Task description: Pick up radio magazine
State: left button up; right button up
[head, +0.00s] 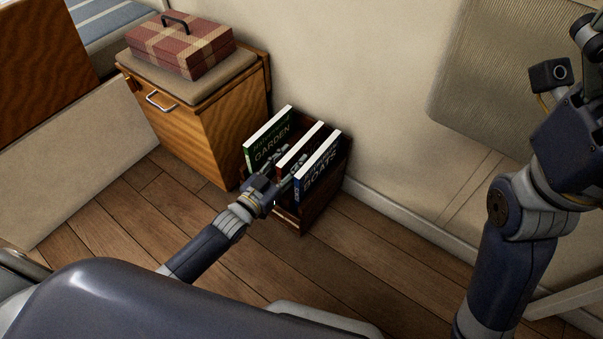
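Three magazines or books stand upright in a small wooden box on the floor. The green one (267,142) reads "GARDEN" and the blue one (319,170) reads "BOATS". Between them is a reddish one (301,145) with a white top edge; its title is hidden, so I cannot tell if it is the radio magazine. My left gripper (288,159) reaches into the box from the front. Its fingers are apart, one on each side of the reddish one; contact is unclear. My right arm is raised at the right; its fingertips are not visible.
The wooden box (289,218) stands against the wall, beside a wooden cabinet (224,132) with a cushion (186,85) and a plaid case (180,42) on top. A pale panel (80,165) leans at the left. Floor in front and to the right is clear.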

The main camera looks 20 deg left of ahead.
aim_at(298, 153)
pick_arm(q)
jog(key=shift+b+x, duration=0.8)
jog(key=shift+x, duration=0.9)
jog(key=shift+c, duration=0.5)
grip_shut()
jog(key=shift+r, duration=0.1)
